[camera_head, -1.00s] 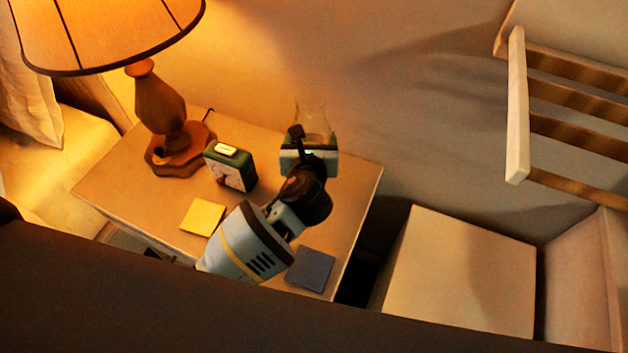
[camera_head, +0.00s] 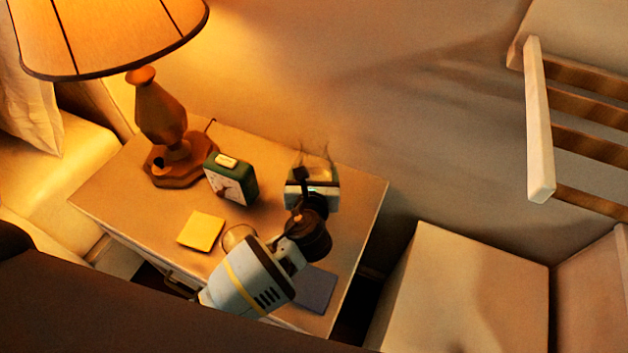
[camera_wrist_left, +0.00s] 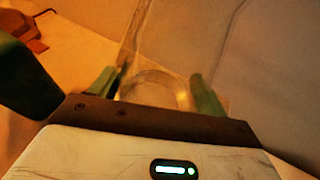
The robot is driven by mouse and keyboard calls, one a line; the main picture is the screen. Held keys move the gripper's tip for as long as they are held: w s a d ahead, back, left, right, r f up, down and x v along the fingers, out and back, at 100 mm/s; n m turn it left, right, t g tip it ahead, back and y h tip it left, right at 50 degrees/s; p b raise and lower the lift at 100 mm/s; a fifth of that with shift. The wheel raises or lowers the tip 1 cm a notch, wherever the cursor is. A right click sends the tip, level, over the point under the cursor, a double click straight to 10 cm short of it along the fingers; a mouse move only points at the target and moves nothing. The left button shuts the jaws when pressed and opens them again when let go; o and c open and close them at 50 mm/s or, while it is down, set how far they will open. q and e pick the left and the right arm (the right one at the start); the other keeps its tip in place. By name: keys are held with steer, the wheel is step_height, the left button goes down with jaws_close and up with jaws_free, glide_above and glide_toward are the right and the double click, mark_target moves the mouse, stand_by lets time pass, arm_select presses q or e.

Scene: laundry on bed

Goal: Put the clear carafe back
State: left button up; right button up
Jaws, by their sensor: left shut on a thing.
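The clear carafe (camera_head: 316,155) shows only faintly in the head view, at my left gripper (camera_head: 313,185) above the back right part of the nightstand (camera_head: 120,190). In the left wrist view the carafe (camera_wrist_left: 152,82) stands between the two green fingers of the left gripper (camera_wrist_left: 155,90), which is shut on it. Its round glass edge and see-through wall show there. The gripper body hides its lower part in the head view, and I cannot tell whether its base touches the nightstand. My right gripper is in neither view.
A lit lamp (camera_head: 165,115) and a green clock (camera_head: 232,180) stand left of the gripper. A yellow note pad (camera_head: 201,230) and a blue-grey square (camera_head: 317,290) lie on the nightstand. A round-rimmed thing (camera_head: 236,237) is partly hidden by my arm. A pale box (camera_head: 460,285) stands right.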

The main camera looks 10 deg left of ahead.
arm_select(q)
steer(key=shift+f+b, duration=0.3)
steer(key=shift+f, duration=0.9)
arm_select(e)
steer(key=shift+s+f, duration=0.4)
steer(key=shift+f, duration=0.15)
arm_select(q)
steer(key=shift+f, duration=0.15)
steer(key=o, duration=1.6)
steer(key=shift+f, duration=0.1)
steer(key=shift+c, duration=0.2)
steer(key=shift+s+r, duration=0.15)
steer(key=shift+r, duration=0.05)
steer(key=p+v, duration=0.1)
steer(key=v, duration=1)
steer(key=shift+s+p, duration=0.3)
steer(key=shift+s, duration=0.1)
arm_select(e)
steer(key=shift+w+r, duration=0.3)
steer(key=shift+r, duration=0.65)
arm_select(q)
steer(key=shift+r, duration=0.1)
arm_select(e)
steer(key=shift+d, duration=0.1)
